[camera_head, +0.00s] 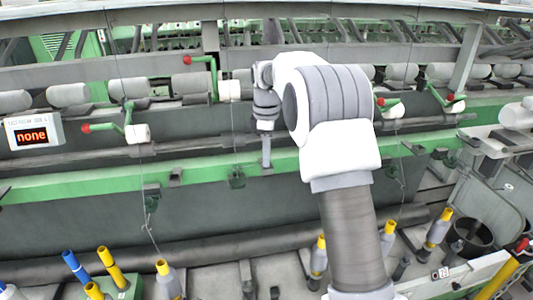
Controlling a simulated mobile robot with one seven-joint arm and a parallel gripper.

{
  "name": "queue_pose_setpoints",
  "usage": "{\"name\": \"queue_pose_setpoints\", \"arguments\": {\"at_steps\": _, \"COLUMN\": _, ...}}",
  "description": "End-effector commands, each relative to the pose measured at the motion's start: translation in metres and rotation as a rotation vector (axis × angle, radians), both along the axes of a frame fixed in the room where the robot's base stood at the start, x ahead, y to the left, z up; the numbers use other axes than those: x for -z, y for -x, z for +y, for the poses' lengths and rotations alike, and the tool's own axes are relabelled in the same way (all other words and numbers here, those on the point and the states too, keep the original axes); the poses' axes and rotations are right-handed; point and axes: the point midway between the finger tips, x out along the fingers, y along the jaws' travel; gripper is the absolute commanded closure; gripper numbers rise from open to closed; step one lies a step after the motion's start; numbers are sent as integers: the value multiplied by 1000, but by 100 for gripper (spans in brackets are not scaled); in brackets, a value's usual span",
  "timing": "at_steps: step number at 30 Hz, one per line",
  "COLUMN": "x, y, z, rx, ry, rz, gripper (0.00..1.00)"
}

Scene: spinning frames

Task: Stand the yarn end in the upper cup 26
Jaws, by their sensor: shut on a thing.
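My gripper (266,152) hangs from the wrist of my white and grey arm, in the middle of the view. It points down in front of the green beam (220,163) of the spinning frame. It is shut on the yarn end, which is too thin to make out at the fingertips. A thin yarn line runs down the frame to the left of the gripper. I cannot pick out upper cup 26, as no cup number is readable.
Green levers with red knobs (187,60) and white rollers (229,90) stick out from the machine. A display (32,133) reads "none". Yellow-topped bobbins (163,268) and blue tubes (75,267) stand along the bottom. A dark bin (473,232) stands at right.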

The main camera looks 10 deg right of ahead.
Motion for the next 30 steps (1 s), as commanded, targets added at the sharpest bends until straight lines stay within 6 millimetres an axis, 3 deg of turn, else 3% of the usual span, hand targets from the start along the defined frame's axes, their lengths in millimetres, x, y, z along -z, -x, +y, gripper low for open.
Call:
{"name": "queue_pose_setpoints", "arguments": {"at_steps": 11, "x": 3, "y": 0, "z": 0, "rx": 0, "ry": 0, "rz": 1, "gripper": 100}}
{"name": "queue_pose_setpoints", "arguments": {"at_steps": 12, "x": 3, "y": 0, "z": 0, "rx": 0, "ry": 0, "rz": 1, "gripper": 75}}
{"name": "queue_pose_setpoints", "arguments": {"at_steps": 17, "x": 3, "y": 0, "z": 0, "rx": 0, "ry": 0, "rz": 1, "gripper": 46}}
{"name": "queue_pose_setpoints", "arguments": {"at_steps": 26, "x": 2, "y": 0, "z": 0, "rx": 0, "ry": 0, "rz": 0, "gripper": 45}}
{"name": "queue_pose_setpoints", "arguments": {"at_steps": 30, "x": -8, "y": 0, "z": 0, "rx": 0, "ry": -1, "rz": -1, "gripper": 45}}
